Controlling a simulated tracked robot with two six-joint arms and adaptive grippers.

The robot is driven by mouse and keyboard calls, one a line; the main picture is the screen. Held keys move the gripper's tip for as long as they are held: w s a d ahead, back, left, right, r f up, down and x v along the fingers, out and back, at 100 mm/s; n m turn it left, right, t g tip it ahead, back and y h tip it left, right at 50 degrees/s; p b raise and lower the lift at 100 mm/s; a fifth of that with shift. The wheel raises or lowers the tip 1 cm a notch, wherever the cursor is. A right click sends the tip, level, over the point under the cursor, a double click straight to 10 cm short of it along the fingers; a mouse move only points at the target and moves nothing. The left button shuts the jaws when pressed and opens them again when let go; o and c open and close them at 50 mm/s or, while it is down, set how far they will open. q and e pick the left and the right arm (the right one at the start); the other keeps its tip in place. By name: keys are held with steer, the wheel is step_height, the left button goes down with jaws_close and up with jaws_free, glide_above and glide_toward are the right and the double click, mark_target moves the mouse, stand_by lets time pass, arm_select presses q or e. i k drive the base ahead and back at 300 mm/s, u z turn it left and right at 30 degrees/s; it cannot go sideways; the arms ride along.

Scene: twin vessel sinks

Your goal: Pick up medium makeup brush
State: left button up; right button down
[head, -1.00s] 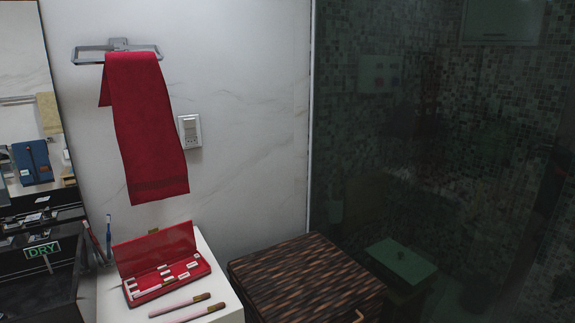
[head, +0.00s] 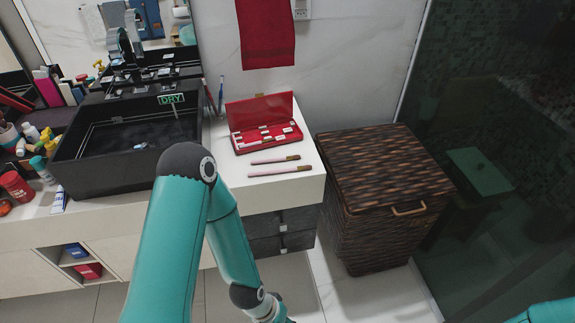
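Two slim pink makeup brushes lie side by side on the white counter, in front of the red case. The upper brush (head: 275,160) and the lower brush (head: 280,171) both have dark tips to the right. An open red case (head: 238,139) behind them holds several small white-and-red pieces; I cannot tell which brush is the medium one. My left arm rises in the centre foreground and bends down at the bottom edge, left of and nearer than the brushes. Its gripper is out of frame. Only a bit of my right arm shows at the bottom right corner.
A black vessel sink (head: 75,160) with a green DRY sign (head: 171,98) stands left of the case. Toothbrushes (head: 221,92) stand behind it. Bottles and jars (head: 17,186) crowd the far left. A woven hamper (head: 375,165) stands right of the counter, beside dark glass.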

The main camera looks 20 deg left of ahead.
mark_target(261, 161)
steer(key=z, duration=0.45)
steer(key=k, duration=1.1)
steer(key=z, duration=0.4)
steer(key=i, duration=0.95)
steer(key=u, duration=1)
steer(key=i, duration=1.25)
steer(key=u, duration=1.05)
steer(key=i, duration=0.2)
steer(key=z, duration=0.05)
steer(key=k, duration=0.9)
steer(key=u, duration=0.15)
steer(key=i, duration=0.95)
steer(key=z, duration=0.05)
